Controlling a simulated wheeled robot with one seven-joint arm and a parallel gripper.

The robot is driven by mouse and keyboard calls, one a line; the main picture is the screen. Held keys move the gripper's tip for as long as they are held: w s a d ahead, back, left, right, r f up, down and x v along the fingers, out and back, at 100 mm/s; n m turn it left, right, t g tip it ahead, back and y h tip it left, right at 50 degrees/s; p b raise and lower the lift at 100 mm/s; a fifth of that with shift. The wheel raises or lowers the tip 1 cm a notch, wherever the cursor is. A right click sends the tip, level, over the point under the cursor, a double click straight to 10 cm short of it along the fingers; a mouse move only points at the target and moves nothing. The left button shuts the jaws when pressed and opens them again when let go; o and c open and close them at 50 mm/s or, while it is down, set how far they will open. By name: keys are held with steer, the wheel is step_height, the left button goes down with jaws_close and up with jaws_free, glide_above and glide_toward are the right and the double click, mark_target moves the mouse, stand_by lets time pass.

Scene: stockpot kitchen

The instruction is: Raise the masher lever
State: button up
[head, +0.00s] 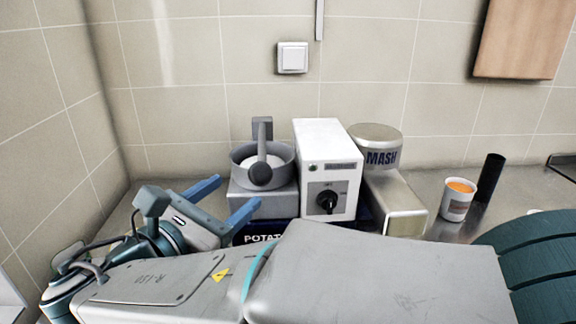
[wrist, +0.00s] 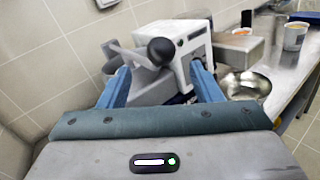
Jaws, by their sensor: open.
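The masher has a white housing (head: 327,168) with a black dial and a grey bowl (head: 283,160) on a grey base at its left. The masher lever (head: 262,135) runs from a bracket behind the bowl forward over it, ending in a dark ball knob (head: 260,175) at the front. In the wrist view the ball knob (wrist: 161,51) shows between and beyond my fingertips, with the lever arm (wrist: 130,55) to its left. My gripper (head: 238,191) is open and empty, with blue fingers, left of and in front of the knob. It also shows in the wrist view (wrist: 160,66).
A tin marked MASH (head: 381,146) stands right of the housing, behind a beige box (head: 398,205). A cup with orange contents (head: 457,206) and a black cylinder (head: 490,178) stand further right. A shiny metal bowl (wrist: 245,84) is right of my fingers. Tiled walls close the back and left.

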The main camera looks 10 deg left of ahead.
mark_target(267, 168)
steer(key=x, duration=1)
steer(key=shift+w+d, duration=0.1)
steer(key=shift+w, duration=0.3)
